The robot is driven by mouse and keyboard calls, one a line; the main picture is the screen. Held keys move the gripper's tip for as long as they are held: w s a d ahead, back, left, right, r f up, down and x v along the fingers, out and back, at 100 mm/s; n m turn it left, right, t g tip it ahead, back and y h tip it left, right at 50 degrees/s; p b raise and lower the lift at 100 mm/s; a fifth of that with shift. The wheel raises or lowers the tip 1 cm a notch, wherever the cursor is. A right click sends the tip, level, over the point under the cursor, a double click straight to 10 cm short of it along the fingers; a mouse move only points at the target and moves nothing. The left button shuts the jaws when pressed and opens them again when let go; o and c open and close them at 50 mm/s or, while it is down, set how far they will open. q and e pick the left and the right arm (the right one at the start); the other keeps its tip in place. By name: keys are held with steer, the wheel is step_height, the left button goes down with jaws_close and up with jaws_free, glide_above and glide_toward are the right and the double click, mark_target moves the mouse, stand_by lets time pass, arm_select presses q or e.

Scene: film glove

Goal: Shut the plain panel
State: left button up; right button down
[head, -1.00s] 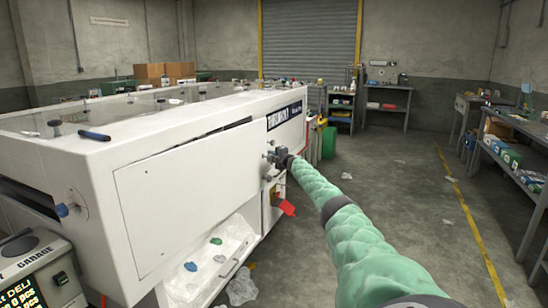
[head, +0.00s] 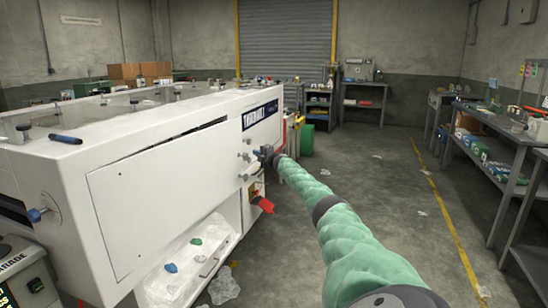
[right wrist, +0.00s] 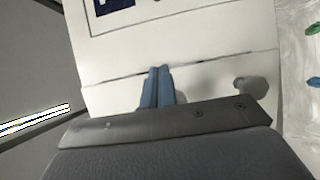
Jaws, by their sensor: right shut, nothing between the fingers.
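The plain panel (head: 160,195) is a large blank white panel on the long side of the white machine (head: 60,165) in the head view. A dark gap shows along the right part of its top edge, so it does not look flush there. My right gripper (head: 264,154) is just past the panel's right end, near small knobs on the machine. In the right wrist view its blue fingers (right wrist: 157,88) are together and empty, in front of a white surface with a seam. Whether they touch it I cannot tell. My left gripper is out of view.
Below the panel, an open white tray (head: 190,262) holds small coloured lumps. A red part (head: 264,204) sticks out under my right gripper. A workbench (head: 500,150) stands along the right. The floor between is mostly clear, with scattered scraps.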

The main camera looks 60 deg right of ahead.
arm_select(q)
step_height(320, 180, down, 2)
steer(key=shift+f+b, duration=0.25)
steer(key=shift+b, duration=0.1)
arm_select(e)
steer(key=s, duration=0.8)
steer(key=shift+s+d+f, duration=0.15)
steer(key=shift+d+f, duration=0.1)
steer(key=shift+d, duration=0.2)
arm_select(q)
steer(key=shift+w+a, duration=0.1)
